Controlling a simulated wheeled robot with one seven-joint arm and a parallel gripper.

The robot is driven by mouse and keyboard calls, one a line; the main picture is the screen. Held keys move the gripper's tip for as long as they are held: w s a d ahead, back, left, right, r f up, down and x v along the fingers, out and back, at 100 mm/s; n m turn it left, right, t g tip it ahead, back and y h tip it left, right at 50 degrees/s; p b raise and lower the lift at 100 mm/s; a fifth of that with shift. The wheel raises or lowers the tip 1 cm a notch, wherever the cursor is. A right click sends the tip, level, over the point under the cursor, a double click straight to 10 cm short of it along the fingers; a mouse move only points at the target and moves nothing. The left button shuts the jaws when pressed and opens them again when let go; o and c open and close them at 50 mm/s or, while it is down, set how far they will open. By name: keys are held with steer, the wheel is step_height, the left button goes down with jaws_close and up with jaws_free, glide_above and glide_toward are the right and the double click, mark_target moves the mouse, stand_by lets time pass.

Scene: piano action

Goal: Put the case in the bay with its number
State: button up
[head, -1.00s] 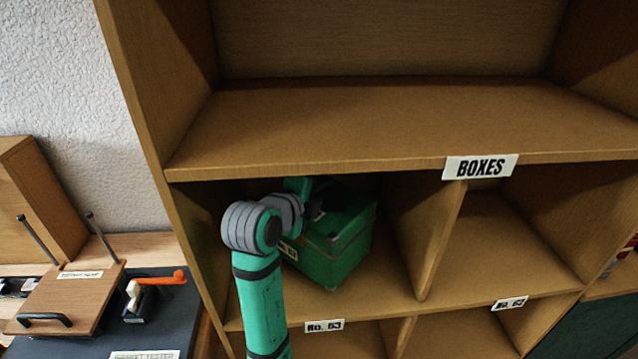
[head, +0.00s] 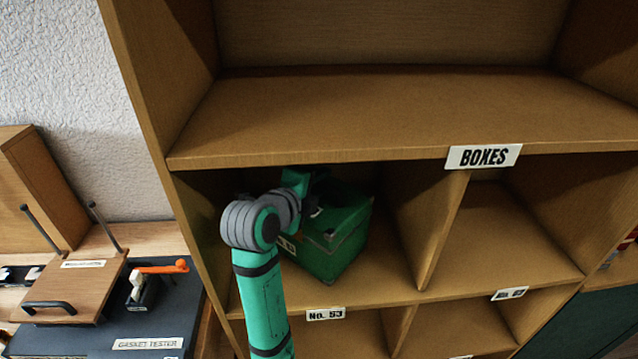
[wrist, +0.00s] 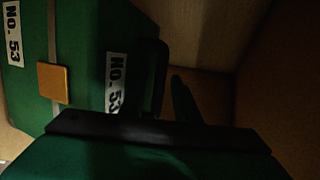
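The green case (head: 335,240) is inside the left middle bay, behind and right of my wrist in the head view. The bay's front edge bears a white label (head: 326,314) that reads No. 53. In the wrist view the case (wrist: 85,40) fills the left side, with two No. 53 labels, a pale strap and an orange clasp. My gripper (wrist: 168,85) is right beside the case; a dark upright piece and a dark green finger stand close together there. Shadow hides whether the fingers hold anything. In the head view my wrist hides much of the gripper and the case's left side.
An upright divider (head: 440,225) separates this bay from an empty right bay (head: 500,240), whose label is blurred. A shelf (head: 390,115) with a BOXES sign (head: 483,157) hangs above. A gasket tester (head: 150,310) stands on the bench at left.

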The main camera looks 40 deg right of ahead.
steer(key=v, duration=1.2)
steer(key=shift+s, duration=0.15)
